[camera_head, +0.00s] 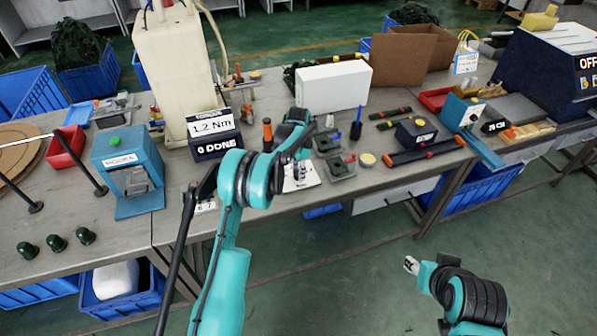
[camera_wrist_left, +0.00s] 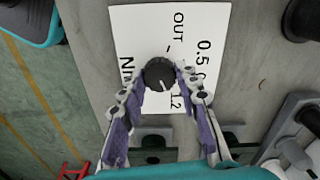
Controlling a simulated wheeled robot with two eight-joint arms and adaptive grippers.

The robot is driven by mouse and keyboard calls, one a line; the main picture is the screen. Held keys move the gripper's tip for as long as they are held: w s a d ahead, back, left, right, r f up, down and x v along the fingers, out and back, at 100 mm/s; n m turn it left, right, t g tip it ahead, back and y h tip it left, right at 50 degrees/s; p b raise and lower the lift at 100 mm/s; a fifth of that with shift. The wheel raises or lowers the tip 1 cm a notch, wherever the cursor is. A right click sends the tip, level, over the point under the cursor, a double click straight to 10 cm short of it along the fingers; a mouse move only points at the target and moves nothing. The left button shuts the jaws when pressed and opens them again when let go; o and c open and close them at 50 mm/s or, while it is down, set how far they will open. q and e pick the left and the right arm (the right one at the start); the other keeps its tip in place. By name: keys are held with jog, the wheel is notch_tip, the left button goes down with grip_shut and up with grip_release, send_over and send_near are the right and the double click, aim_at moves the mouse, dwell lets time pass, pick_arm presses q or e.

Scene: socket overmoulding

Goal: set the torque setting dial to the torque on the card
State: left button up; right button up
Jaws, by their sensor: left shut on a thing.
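The torque card (camera_head: 212,124) stands on the bench left of centre in the head view and reads 1.2 Nm. The torque dial (camera_wrist_left: 159,74) is a round black knob on a white plate (camera_wrist_left: 135,30), printed with 0.5, 1.2, OUT and Nm. A pale mark on the knob points to the lower side of the wrist picture, roughly toward the 1.2 print; its exact setting is unclear. My left gripper (camera_wrist_left: 161,77) is shut on the dial, one finger on each side. In the head view, my arm hides the dial. My right gripper (camera_head: 411,265) hangs away from the bench.
A box reading 0 DONE (camera_head: 217,146) stands below the card. A blue MODEL device (camera_head: 128,165) is at left. Open floor surrounds my right gripper.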

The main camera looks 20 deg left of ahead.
pick_arm(q)
jog(key=o, duration=1.2)
jog(key=shift+c, duration=0.2)
notch_tip(320, 180, up, 12)
